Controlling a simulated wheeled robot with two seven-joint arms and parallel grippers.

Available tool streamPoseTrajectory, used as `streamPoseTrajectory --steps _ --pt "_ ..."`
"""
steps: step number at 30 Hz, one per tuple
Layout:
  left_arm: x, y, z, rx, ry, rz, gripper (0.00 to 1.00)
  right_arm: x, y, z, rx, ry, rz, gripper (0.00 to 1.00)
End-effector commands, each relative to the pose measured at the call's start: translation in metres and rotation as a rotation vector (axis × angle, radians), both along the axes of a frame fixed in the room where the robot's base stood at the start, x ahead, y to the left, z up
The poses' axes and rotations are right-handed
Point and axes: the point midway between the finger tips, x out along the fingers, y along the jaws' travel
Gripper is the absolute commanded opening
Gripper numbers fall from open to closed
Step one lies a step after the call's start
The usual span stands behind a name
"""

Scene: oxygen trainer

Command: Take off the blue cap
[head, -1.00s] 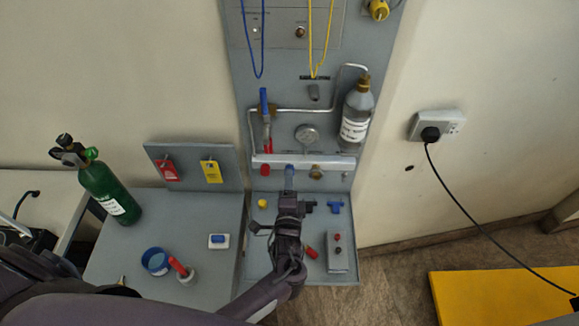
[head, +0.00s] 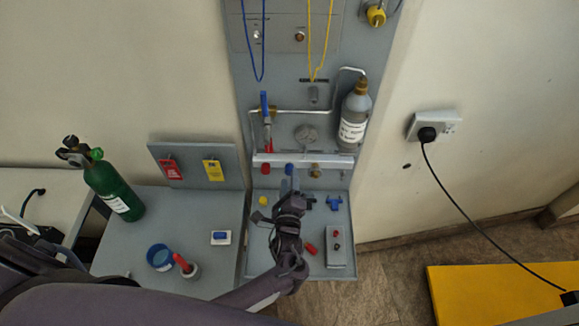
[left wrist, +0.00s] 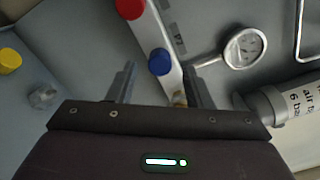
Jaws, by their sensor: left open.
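The blue cap (left wrist: 161,61) sits on the pale manifold bar, between a red cap (left wrist: 130,8) and a brass fitting (left wrist: 180,99). My left gripper (head: 289,181) is in front of the bar, pointing at the cap. In the left wrist view its two fingers (left wrist: 159,75) are apart, one on each side of the line to the cap. Nothing shows held between them. Whether the fingers touch the cap cannot be told. My right gripper is out of view.
A pressure gauge (left wrist: 245,47) and a labelled bottle (head: 354,118) are close on the right. A blue-handled lever (head: 265,105) is above left. Below are a grey box (head: 336,247) and small loose parts. A green cylinder (head: 114,190) stands at left.

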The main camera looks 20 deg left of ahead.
Motion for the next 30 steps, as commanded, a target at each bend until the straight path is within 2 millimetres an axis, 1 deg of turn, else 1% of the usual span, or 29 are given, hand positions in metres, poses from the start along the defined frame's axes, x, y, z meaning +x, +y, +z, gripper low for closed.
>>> streamPoseTrajectory --steps 1,3,11,15,18,26,30 --pt "0.001 0.0 0.003 0.051 0.014 -0.001 0.46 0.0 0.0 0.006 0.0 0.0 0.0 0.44" --pt "0.0 0.0 0.001 0.088 0.026 -0.001 0.46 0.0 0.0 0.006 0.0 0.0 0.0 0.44" --pt "0.0 0.0 0.001 0.106 0.03 0.0 0.46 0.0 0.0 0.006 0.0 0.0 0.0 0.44" --pt "0.001 0.0 0.004 0.286 0.081 0.0 0.46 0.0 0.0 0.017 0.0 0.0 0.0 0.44" --pt "0.0 0.0 0.001 0.367 0.106 -0.001 0.46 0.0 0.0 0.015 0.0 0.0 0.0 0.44" --pt "0.0 0.0 0.0 0.379 0.11 0.001 0.46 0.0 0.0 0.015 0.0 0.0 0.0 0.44" --pt "0.0 0.0 0.001 0.463 0.131 -0.001 0.46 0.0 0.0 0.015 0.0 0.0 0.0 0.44"
